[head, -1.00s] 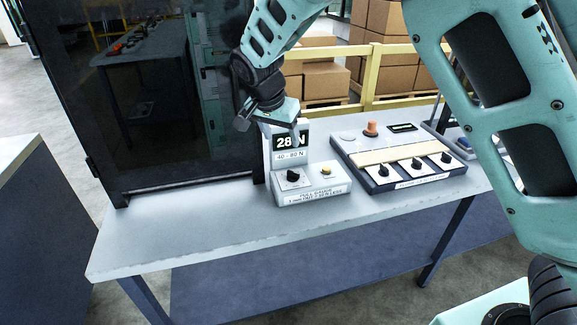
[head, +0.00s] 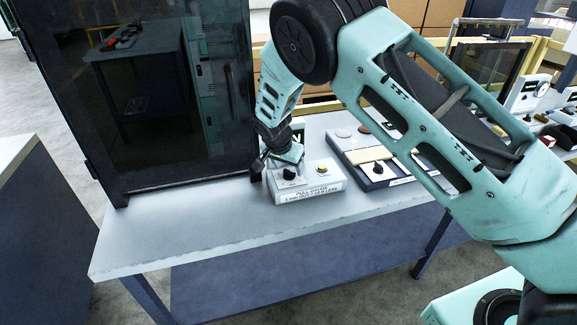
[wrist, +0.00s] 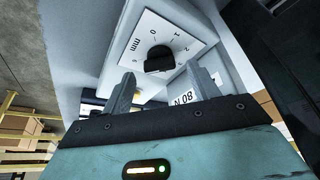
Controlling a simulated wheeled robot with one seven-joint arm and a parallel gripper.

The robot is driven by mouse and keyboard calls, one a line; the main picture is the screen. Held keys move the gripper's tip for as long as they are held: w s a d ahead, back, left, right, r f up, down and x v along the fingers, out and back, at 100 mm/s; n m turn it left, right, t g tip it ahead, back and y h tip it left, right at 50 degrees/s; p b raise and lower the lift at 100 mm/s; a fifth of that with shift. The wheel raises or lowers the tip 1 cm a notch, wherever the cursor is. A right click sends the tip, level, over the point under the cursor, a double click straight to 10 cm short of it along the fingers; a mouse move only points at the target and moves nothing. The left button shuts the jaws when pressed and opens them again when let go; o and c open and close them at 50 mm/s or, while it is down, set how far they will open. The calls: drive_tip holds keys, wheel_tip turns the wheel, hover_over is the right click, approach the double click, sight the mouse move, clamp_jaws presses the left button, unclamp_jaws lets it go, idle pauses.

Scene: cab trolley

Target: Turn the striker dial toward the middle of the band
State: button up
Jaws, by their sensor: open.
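The striker dial is a black knob (head: 289,174) on the sloped top of a white gauge box (head: 310,188). In the wrist view the knob (wrist: 159,59) sits on a white scale plate (wrist: 180,38) marked in mm. My gripper (wrist: 160,76) is open, its two fingers pointing at the knob, one on each side of its near edge. I cannot tell whether they touch it. In the head view my gripper (head: 278,160) is just above and behind the dial. It hides most of the gauge's display; in the wrist view only "80 N" shows of the band label (wrist: 182,97).
A dark glass cabinet (head: 150,90) rises close on the left. The table front (head: 190,235) is clear.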

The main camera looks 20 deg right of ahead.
drive_tip(key=shift+x, duration=0.8)
drive_tip(key=c, duration=1)
